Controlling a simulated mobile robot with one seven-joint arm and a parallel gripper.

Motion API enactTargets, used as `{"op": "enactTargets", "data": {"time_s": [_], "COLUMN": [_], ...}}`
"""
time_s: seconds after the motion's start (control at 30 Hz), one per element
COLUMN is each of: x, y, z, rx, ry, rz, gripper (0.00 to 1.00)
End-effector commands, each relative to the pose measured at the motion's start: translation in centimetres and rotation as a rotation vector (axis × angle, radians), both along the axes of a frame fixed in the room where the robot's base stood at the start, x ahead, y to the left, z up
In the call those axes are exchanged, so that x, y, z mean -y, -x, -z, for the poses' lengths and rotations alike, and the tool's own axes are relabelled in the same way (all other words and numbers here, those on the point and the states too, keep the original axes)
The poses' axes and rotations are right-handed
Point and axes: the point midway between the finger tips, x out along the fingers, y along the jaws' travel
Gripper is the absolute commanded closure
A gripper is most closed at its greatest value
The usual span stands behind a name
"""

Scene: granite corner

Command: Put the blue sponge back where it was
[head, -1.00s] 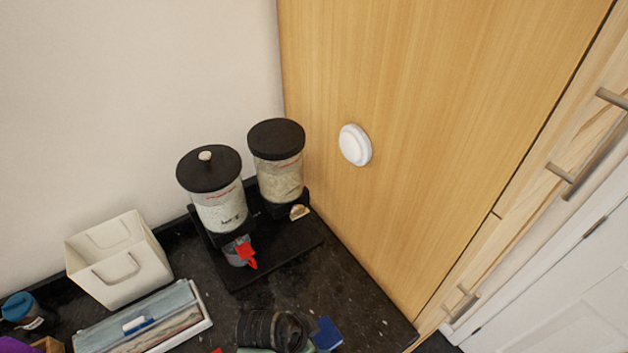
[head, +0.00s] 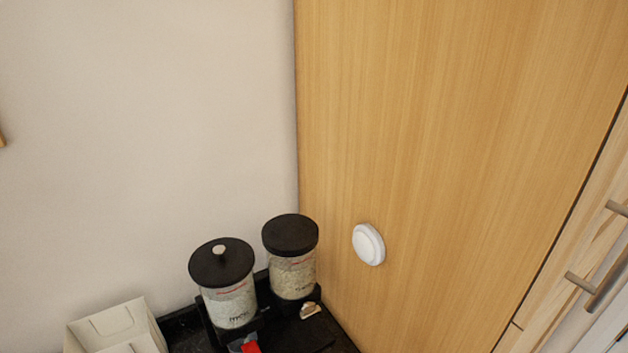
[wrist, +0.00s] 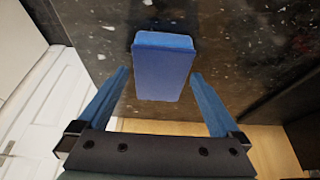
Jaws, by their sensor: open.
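The blue sponge (wrist: 162,68) is a small block on the dark speckled granite counter (wrist: 228,22). In the wrist view it lies just ahead of my gripper (wrist: 163,85). My gripper is open, with one blue finger to the left of the sponge and one to the right, and gaps show on both sides. I cannot tell how high the fingers are above the counter. The sponge and my gripper are out of the head view now.
Two dispensers with black lids, a left one (head: 228,305) and a right one (head: 292,275), stand in the corner. A white bin (head: 118,328) is to their left. A wood panel (head: 430,150) with a round white knob (head: 368,244) rises at the right. A white door (wrist: 40,100) shows in the wrist view.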

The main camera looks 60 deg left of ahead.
Motion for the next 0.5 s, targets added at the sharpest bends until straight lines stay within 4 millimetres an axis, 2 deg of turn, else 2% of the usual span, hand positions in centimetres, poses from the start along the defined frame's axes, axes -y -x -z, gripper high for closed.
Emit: {"op": "enactTargets", "data": {"time_s": [0.17,0.5], "x": [-0.1,-0.3], "y": [0.7,3.0], "z": [-1.7,-7.5], "rx": [0.002,0.003], "ry": [-0.003,-0.003], "rz": [-0.001,-0.001], "gripper": [0.00,0.00]}}
